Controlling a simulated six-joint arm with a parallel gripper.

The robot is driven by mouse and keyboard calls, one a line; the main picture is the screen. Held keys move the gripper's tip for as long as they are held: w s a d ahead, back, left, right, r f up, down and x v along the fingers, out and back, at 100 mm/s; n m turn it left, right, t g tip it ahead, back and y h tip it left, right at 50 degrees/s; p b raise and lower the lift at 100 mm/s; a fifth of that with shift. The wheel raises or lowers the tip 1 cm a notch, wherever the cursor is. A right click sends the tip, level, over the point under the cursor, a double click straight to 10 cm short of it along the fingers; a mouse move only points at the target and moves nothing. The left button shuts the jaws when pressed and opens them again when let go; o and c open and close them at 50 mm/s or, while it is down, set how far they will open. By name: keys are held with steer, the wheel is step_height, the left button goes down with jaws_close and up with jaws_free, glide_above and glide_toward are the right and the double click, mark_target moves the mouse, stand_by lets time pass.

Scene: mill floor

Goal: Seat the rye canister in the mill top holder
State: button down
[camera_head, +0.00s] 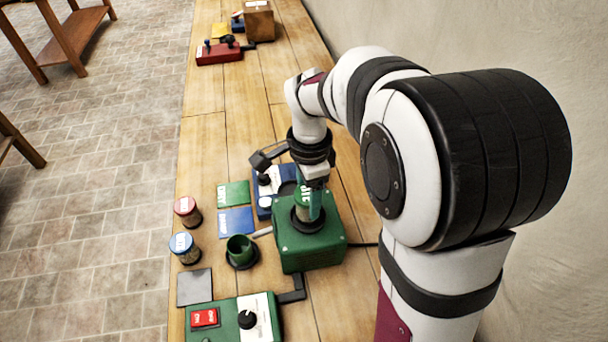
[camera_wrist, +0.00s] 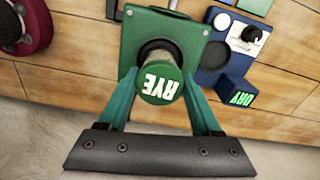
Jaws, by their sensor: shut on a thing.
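The rye canister (camera_wrist: 158,84) has a green lid marked RYE in white. My gripper (camera_wrist: 160,90) is shut on it, with one green finger on each side. In the head view my gripper (camera_head: 309,180) points down over the green mill (camera_head: 312,248), and the canister (camera_head: 304,202) stands upright between the fingers. The canister's lower end is at the dark ring-shaped holder (camera_head: 307,222) on top of the mill. Whether it is fully down in the ring cannot be told. The mill top also shows in the wrist view (camera_wrist: 190,28).
A blue unit with a knob (camera_head: 264,200) stands just behind the mill. A green cup (camera_head: 240,248), a red-lidded canister (camera_head: 187,209) and a blue-lidded canister (camera_head: 184,246) stand to the left. A green switch box (camera_head: 232,322) is in front. The wall is on the right.

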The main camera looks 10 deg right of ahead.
mark_target(308, 194)
steer(key=shift+f, duration=0.6)
steer(key=shift+c, duration=1.8)
jaws_free()
steer(key=shift+r, duration=5.5)
steer(key=shift+s, duration=0.1)
